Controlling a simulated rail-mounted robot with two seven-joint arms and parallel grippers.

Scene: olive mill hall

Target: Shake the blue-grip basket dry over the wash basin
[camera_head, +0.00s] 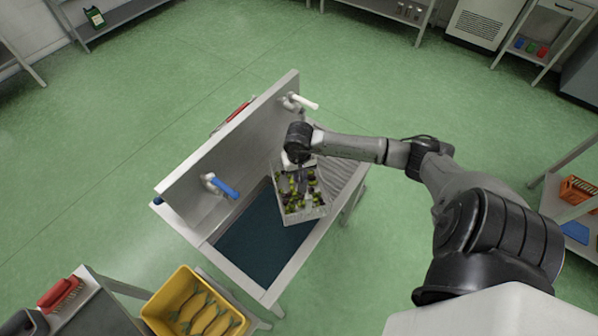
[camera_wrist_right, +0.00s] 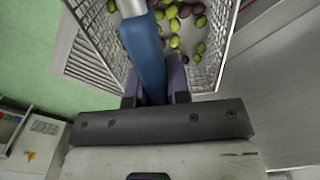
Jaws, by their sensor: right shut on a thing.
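The wire basket (camera_head: 305,216) holds green and dark olives (camera_wrist_right: 178,25). In the head view it hangs over the right part of the wash basin (camera_head: 258,240), close to the ribbed drainboard (camera_head: 340,180). My right gripper (camera_head: 300,168) is above it. In the right wrist view the fingers (camera_wrist_right: 157,85) are shut around the blue grip (camera_wrist_right: 146,58) of the basket's handle, and the basket's mesh walls show on both sides. The basin looks dark blue inside. Whether water drips from the basket cannot be made out. My left gripper is not in view.
A blue-handled tap (camera_head: 222,187) and a white-handled tap (camera_head: 300,101) stick out from the basin's backsplash. A yellow crate (camera_head: 160,318) stands at the front left, beside a bench with a red brush (camera_head: 60,293). Open green floor lies behind the basin.

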